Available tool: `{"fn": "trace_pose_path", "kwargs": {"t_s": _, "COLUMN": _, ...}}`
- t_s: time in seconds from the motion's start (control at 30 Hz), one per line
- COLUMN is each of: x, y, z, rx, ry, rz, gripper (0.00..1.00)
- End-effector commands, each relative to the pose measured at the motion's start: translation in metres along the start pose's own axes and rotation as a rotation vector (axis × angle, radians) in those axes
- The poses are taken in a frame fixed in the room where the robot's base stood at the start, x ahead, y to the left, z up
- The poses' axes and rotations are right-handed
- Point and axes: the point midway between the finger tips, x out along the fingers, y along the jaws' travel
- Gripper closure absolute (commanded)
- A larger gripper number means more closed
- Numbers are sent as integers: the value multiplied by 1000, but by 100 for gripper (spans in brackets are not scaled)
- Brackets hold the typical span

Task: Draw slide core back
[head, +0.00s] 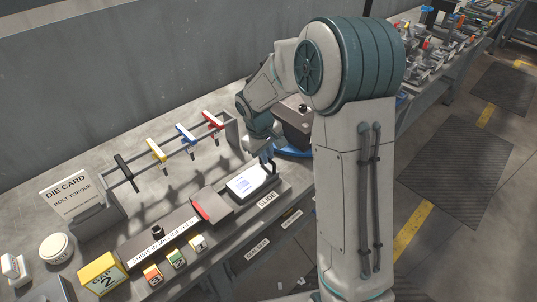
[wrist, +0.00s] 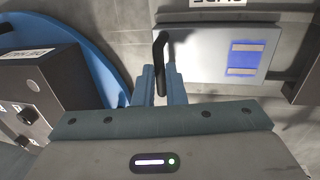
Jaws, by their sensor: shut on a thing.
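The slide core (head: 250,181) is a pale grey block with a marked top face, on the bench beside the SLIDE label (head: 267,200). In the wrist view the slide core (wrist: 205,60) lies right of my fingers and shows blue and tan patches. A black handle (wrist: 160,52) stands at its left end. My gripper (wrist: 161,84) is shut on this handle, with a blue finger on each side. In the head view my gripper (head: 267,154) reaches down to the slide core's right end; its grip is small there.
A dark block with a red face (head: 212,207) stands left of the slide core. A dark box with knobs (wrist: 38,95) sits on a blue round base (wrist: 95,50) close to my gripper. Coloured T-handles (head: 186,136) hang on a rack behind. Colour-tagged pieces (head: 176,258) lie front left.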

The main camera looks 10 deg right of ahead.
Motion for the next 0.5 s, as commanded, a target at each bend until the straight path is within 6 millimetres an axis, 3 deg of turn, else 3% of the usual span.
{"fn": "trace_pose_path", "kwargs": {"t_s": 0.07, "x": -2, "y": 5, "z": -1, "rx": 3, "ry": 8, "rz": 7, "gripper": 100}}
{"fn": "trace_pose_path", "kwargs": {"t_s": 0.1, "x": -2, "y": 5, "z": -1, "rx": 4, "ry": 8, "rz": 7, "gripper": 87}}
{"fn": "trace_pose_path", "kwargs": {"t_s": 0.17, "x": -1, "y": 6, "z": -1, "rx": 5, "ry": 8, "rz": 7, "gripper": 70}}
{"fn": "trace_pose_path", "kwargs": {"t_s": 0.2, "x": -1, "y": 6, "z": -1, "rx": 6, "ry": 7, "rz": 7, "gripper": 68}}
{"fn": "trace_pose_path", "kwargs": {"t_s": 0.5, "x": -3, "y": 3, "z": -1, "rx": 4, "ry": 6, "rz": 4, "gripper": 68}}
